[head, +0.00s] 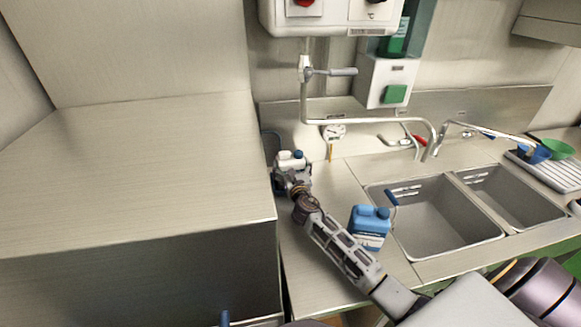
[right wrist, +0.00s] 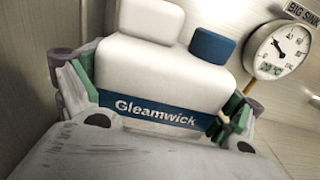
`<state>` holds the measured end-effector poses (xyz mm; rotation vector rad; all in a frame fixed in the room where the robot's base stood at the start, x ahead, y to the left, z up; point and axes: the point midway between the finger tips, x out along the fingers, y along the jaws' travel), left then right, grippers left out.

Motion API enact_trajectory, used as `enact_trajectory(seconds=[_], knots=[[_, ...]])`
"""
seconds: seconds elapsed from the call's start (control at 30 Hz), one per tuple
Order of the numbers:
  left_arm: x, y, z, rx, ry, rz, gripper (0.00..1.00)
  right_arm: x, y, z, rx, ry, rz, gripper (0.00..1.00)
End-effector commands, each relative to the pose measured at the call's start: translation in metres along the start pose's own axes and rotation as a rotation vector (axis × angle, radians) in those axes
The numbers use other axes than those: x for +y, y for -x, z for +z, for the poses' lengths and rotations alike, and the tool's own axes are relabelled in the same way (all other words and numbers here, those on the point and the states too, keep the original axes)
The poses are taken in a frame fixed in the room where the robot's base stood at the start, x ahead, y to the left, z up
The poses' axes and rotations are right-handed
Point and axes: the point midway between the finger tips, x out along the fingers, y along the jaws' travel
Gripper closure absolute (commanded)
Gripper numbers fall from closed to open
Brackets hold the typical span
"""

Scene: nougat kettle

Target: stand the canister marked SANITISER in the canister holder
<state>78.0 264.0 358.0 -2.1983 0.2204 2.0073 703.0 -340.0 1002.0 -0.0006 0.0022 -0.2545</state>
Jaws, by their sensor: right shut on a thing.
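My right gripper (head: 291,180) is at the back left of the counter, beside the tall steel block. It is shut on a white canister (head: 289,160) with a blue cap. In the right wrist view the fingers (right wrist: 158,98) clasp both sides of this canister (right wrist: 165,70); its blue band reads "Gleamwick", and no SANITISER marking shows. A blue canister (head: 370,224) with a pale label stands on the counter left of the sinks; its label is too small to read. I cannot make out which thing is the canister holder. My left gripper is not in view.
The tall steel block (head: 150,170) borders the counter (head: 330,270) on the left. Two sinks (head: 440,220) lie at the right under bent taps. A round gauge (head: 334,131) hangs behind the gripper. A white box with a green front (head: 387,80) is on the wall.

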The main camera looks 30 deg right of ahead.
Motion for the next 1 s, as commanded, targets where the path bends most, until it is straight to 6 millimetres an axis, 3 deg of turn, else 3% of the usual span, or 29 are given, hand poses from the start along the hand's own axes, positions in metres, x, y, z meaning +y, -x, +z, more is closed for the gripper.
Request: enact_trajectory(seconds=[0.4,0.43,0.47,1.0], knots=[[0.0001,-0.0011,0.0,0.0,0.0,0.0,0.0,0.0001,-0.0007,0.0021,-0.007,-0.001,0.0,0.7],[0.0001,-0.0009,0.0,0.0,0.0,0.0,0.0,0.0,0.0,-0.0016,0.0,-0.001,0.0,0.05],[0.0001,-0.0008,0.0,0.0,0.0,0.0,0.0,0.0,0.0,-0.0015,0.0,-0.001,0.0,0.01],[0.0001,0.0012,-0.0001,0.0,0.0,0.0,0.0,0.0,0.0,0.0014,0.0,0.0,0.0,0.0]])
